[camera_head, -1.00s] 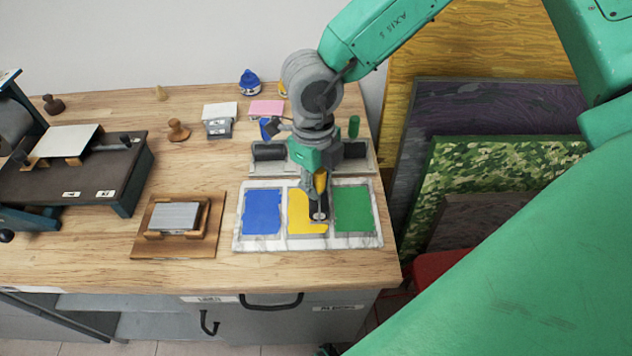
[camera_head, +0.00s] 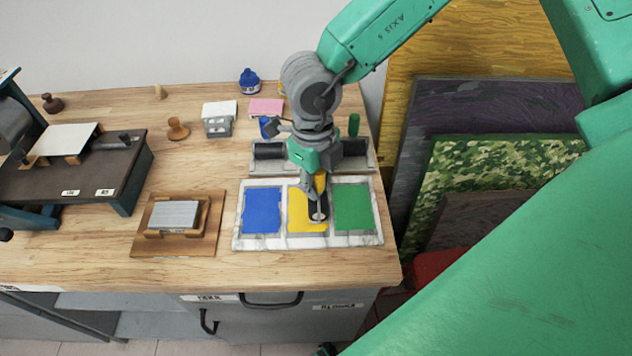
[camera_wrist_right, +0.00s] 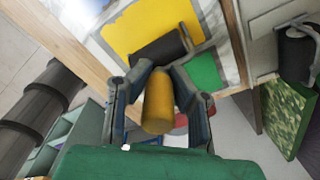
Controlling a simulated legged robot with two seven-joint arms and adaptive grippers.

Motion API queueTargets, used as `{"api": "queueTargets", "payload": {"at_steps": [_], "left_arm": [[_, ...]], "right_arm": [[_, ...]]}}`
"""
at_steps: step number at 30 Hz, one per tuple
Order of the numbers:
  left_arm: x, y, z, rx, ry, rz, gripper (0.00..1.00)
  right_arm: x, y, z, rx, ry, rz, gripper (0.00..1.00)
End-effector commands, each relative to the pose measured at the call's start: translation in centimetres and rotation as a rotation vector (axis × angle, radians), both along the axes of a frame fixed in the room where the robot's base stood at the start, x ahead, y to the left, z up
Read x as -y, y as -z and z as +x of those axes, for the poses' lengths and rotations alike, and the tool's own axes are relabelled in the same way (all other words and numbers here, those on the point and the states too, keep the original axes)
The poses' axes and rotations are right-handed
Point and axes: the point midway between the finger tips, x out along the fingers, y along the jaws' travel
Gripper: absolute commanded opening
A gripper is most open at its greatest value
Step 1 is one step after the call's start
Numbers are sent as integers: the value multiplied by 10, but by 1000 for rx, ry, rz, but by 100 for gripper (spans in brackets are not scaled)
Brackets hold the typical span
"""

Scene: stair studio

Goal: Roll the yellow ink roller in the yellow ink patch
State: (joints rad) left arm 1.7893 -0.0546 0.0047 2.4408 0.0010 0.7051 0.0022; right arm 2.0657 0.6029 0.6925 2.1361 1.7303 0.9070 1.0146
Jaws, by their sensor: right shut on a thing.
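My right gripper (camera_head: 312,182) is shut on the yellow handle (camera_wrist_right: 158,100) of the yellow ink roller. The roller's dark cylinder (camera_wrist_right: 160,48) lies over the yellow ink patch (camera_wrist_right: 140,25), and it looks in contact with it, though touch is hard to confirm. In the head view the yellow ink patch (camera_head: 303,222) is the middle one on the white marbled slab (camera_head: 285,240). My gripper and the roller cover its right part. My left gripper is not in view.
A blue patch (camera_head: 262,210) lies left of the yellow one and a green patch (camera_head: 353,207) lies right. A roller rack (camera_head: 268,171) stands just behind the slab. A wooden block holder (camera_head: 178,245) and a press (camera_head: 75,180) stand to the left.

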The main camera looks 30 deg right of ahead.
Motion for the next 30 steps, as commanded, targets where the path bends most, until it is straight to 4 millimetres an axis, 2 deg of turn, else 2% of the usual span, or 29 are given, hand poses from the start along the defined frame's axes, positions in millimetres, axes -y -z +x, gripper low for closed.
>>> {"api": "queueTargets", "payload": {"at_steps": [30], "left_arm": [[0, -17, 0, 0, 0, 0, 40]], "right_arm": [[-36, 0, 22, -2, -1, -1, 0]]}}
